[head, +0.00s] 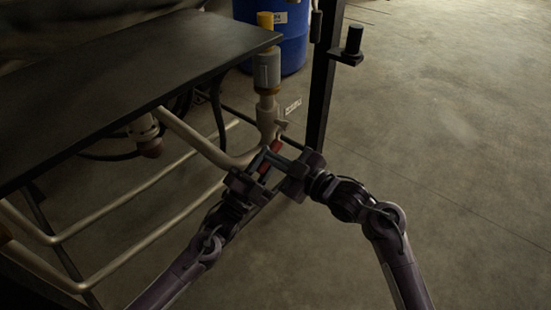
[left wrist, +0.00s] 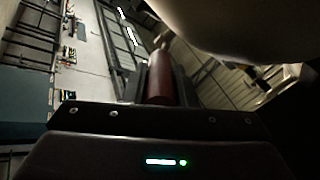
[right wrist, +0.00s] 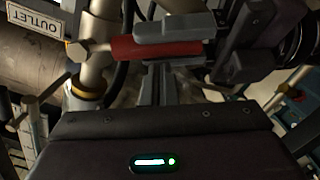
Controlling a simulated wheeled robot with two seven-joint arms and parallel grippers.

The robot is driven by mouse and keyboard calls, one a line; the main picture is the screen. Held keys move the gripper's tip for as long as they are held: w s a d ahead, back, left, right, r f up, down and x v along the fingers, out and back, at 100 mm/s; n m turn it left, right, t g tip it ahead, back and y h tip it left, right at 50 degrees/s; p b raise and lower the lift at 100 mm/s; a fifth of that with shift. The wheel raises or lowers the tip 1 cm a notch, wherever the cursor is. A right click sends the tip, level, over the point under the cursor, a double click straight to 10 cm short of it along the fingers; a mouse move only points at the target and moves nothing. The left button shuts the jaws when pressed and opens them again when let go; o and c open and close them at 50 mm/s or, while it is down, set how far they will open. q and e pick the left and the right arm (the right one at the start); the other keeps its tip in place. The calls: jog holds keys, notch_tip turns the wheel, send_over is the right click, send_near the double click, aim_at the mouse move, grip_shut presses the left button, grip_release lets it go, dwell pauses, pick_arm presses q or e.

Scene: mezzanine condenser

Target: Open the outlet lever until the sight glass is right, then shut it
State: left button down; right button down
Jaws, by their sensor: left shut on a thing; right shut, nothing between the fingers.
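The outlet lever has a red handle (head: 276,147) on the pipework below the table corner. It also shows in the left wrist view (left wrist: 160,78) and the right wrist view (right wrist: 140,48). My left gripper (head: 264,165) is shut on the red handle, its fingers on either side of it. My right gripper (head: 274,158) is shut and empty, its fingertips close beside the handle; I cannot tell whether they touch. A grey cylindrical fitting (head: 267,72) with yellow ends stands above the valve. I cannot tell whether it is the sight glass, and no level is readable.
An OUTLET tag (right wrist: 38,18) hangs beside the valve. A dark table (head: 120,75) overhangs pale pipes (head: 140,235) at the left. A black post (head: 322,90) stands right of the valve, with a blue drum (head: 293,45) behind. Floor at the right is clear.

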pick_arm(q)
jog(key=shift+s, duration=0.1)
pick_arm(e)
jog(key=shift+w+d+f+n, duration=0.15)
jog(key=shift+f, duration=0.25)
jog(key=shift+w+d+f+n, duration=0.1)
jog(key=shift+f+n, duration=0.05)
jog(key=shift+f, duration=0.2)
pick_arm(q)
jog(key=c, duration=1.2)
grip_release()
pick_arm(e)
jog(key=shift+a+f, duration=0.1)
pick_arm(q)
jog(key=shift+a, duration=0.1)
